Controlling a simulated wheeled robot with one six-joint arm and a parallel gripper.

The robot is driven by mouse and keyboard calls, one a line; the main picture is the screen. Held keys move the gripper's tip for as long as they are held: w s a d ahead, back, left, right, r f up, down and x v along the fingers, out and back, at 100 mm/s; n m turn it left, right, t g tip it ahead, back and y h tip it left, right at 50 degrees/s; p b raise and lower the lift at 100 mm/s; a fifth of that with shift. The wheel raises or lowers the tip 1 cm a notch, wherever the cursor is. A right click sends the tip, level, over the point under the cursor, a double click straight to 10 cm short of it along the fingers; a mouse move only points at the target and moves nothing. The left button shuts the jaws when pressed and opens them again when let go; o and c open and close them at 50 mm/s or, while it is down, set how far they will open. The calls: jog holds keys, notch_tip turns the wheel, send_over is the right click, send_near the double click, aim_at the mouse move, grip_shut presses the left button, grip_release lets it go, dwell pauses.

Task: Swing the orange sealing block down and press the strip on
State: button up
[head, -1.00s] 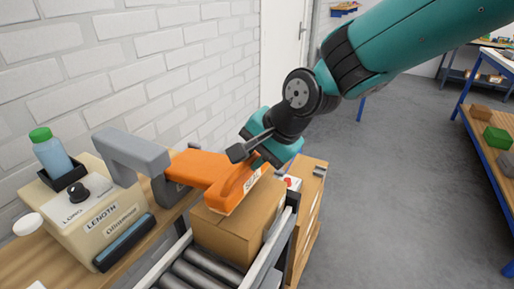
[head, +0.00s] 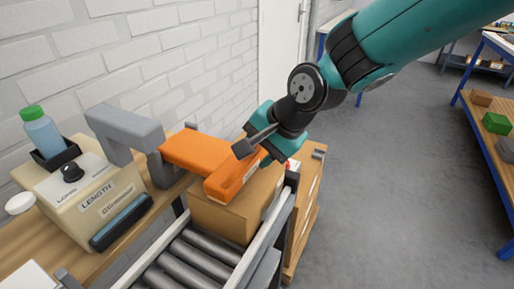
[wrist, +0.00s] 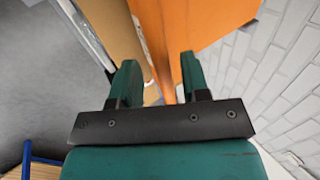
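The orange sealing block (head: 222,187) sits at the end of an orange arm hinged on a grey post at the left. It lies low over the top of a brown carton (head: 225,217); I cannot tell whether it presses on it. My gripper (head: 247,146) is at the block's far right end, over its label, which it partly hides. In the wrist view the two green fingers (wrist: 160,68) are apart, with orange (wrist: 178,25) showing beyond and between them; no firm hold shows. The strip cannot be made out.
The carton stands on a roller conveyor (head: 185,262) with side rails. A beige LENGTH machine (head: 85,195) with a grey arm and a green-capped bottle (head: 42,130) stands left. A white brick wall is behind. The floor at right is clear up to a shelf (head: 490,140).

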jog(key=shift+r, duration=0.1)
jog(key=v, duration=1.7)
jog(key=shift+d+r+p, duration=0.1)
jog(key=shift+p, duration=0.2)
jog(key=s+d+f+n+g+p, duration=0.1)
jog(key=s+d+f+n, duration=0.1)
jog(key=s+n, duration=0.4)
jog(key=s+d+f+n+g+h+p, duration=0.1)
jog(key=s+d+f+n+g, duration=0.1)
jog(key=s+n, duration=0.5)
jog(key=shift+s+d+f, duration=0.7)
jog(key=shift+s+f, duration=0.1)
jog(key=shift+s, duration=0.15)
